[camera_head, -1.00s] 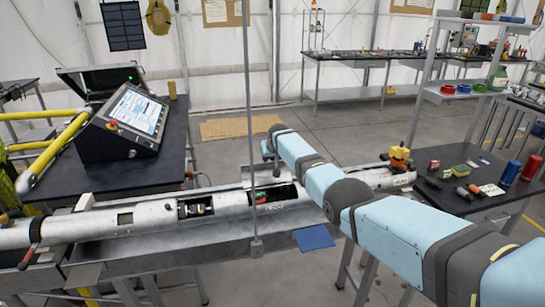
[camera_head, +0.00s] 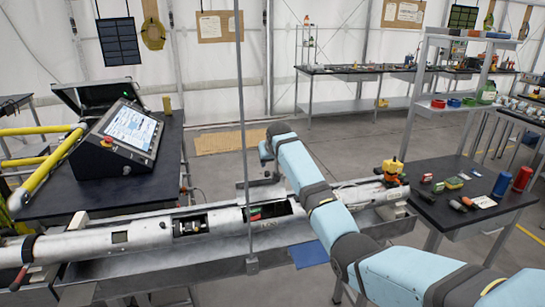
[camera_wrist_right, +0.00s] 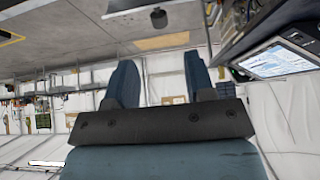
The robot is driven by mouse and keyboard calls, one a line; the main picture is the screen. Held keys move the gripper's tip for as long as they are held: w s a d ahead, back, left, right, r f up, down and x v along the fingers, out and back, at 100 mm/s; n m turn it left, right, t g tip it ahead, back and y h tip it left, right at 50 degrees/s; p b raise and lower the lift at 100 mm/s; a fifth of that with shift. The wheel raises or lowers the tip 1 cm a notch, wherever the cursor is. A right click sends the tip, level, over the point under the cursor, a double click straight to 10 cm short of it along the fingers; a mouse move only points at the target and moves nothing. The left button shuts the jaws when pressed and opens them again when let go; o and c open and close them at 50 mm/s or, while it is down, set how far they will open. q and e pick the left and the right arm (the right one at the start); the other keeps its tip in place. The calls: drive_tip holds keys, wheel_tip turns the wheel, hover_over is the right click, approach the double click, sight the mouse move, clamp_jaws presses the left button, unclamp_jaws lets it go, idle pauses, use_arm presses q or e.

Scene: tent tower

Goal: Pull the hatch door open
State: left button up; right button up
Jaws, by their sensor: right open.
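The long silver tube (camera_head: 150,233) lies across the bench in the head view. A raised grey panel, apparently the hatch door (camera_head: 262,191), stands at the back edge of an opening (camera_head: 270,211) in the tube. Red and dark parts show inside the opening. My right gripper (camera_head: 265,151) is above and behind this panel, apart from it, and partly hidden by my wrist. In the right wrist view its two fingers (camera_wrist_right: 160,82) stand wide apart with nothing between them. My left gripper is not in view.
A console with a screen (camera_head: 132,125) stands on the dark table at left. A thin vertical pole (camera_head: 243,110) passes in front of the tube. A yellow-and-orange device (camera_head: 392,170) sits at the tube's right end. A dark side table (camera_head: 425,213) holds cans and small parts.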

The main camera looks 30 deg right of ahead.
drive_tip(key=shift+v, duration=1.6)
drive_tip(key=shift+f, duration=0.1)
drive_tip(key=s+a+f+n+t, duration=0.1)
drive_tip(key=s+a+f, duration=0.3)
drive_tip(key=s+f, duration=0.4)
drive_tip(key=s+a+f+n+y, duration=0.1)
drive_tip(key=s+a+f+n, duration=0.3)
drive_tip(key=f, duration=0.6)
drive_tip(key=s+a+f+m+t, duration=0.1)
drive_tip(key=s+a+f, duration=0.2)
drive_tip(key=s+f, duration=0.55)
drive_tip(key=s+a+f+y, duration=0.1)
drive_tip(key=s+a, duration=0.3)
drive_tip(key=s, duration=0.6)
drive_tip(key=s+a+f+n+t+y+p, duration=0.1)
drive_tip(key=s+a, duration=0.3)
drive_tip(key=s, duration=0.6)
drive_tip(key=s+a+f+t+y, duration=0.1)
drive_tip(key=s+a, duration=0.3)
drive_tip(key=s, duration=0.6)
drive_tip(key=shift+s+f+n+y, duration=0.2)
drive_tip(key=shift+s+n+y, duration=0.2)
drive_tip(key=shift+c, duration=0.6)
drive_tip(key=shift+d, duration=0.1)
